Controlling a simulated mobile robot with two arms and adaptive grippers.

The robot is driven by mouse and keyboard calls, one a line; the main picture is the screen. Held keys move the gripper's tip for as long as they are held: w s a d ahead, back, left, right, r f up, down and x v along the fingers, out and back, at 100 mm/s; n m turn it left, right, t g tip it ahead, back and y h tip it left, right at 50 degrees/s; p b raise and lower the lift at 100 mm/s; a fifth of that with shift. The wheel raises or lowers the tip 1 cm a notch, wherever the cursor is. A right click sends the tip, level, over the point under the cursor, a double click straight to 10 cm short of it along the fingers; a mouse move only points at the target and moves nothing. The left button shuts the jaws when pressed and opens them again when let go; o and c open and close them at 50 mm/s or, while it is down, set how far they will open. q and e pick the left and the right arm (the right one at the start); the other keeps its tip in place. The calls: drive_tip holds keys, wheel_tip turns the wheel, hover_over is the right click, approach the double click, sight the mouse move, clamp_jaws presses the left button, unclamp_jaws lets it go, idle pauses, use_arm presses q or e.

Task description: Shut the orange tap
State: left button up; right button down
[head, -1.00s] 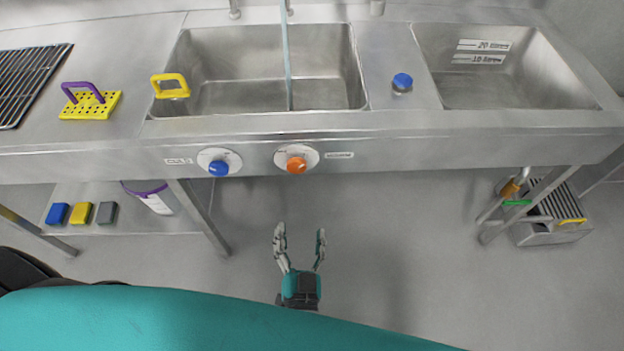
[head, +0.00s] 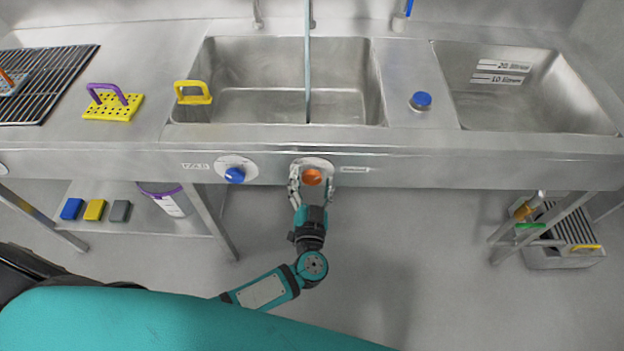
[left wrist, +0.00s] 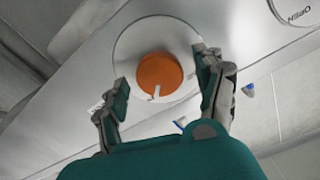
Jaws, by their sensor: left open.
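The orange tap (head: 312,177) is a round knob on a pale disc on the front panel of the steel sink unit. In the left wrist view the orange tap (left wrist: 160,75) has a pale pointer mark at its lower edge. My left gripper (head: 312,186) is at the tap, with one finger on either side of the knob. In the left wrist view my left gripper (left wrist: 163,90) is open, and gaps show between its fingers and the knob. A thin stream runs down into the left basin (head: 240,103). My right gripper is not in view.
A blue knob (head: 235,175) sits left of the orange tap on the same panel. A yellow handle (head: 193,92) hangs at the basin's left edge. A lower shelf (head: 150,228) holds sponges and a bucket. A slatted box (head: 565,258) stands at the lower right.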

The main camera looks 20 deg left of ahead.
use_arm(q)
drive_tip(key=shift+w+a, duration=0.1)
drive_tip(key=shift+w, duration=0.15)
drive_tip(key=shift+c, duration=0.7)
drive_tip(key=c, duration=1)
drive_tip(key=shift+c, duration=0.2)
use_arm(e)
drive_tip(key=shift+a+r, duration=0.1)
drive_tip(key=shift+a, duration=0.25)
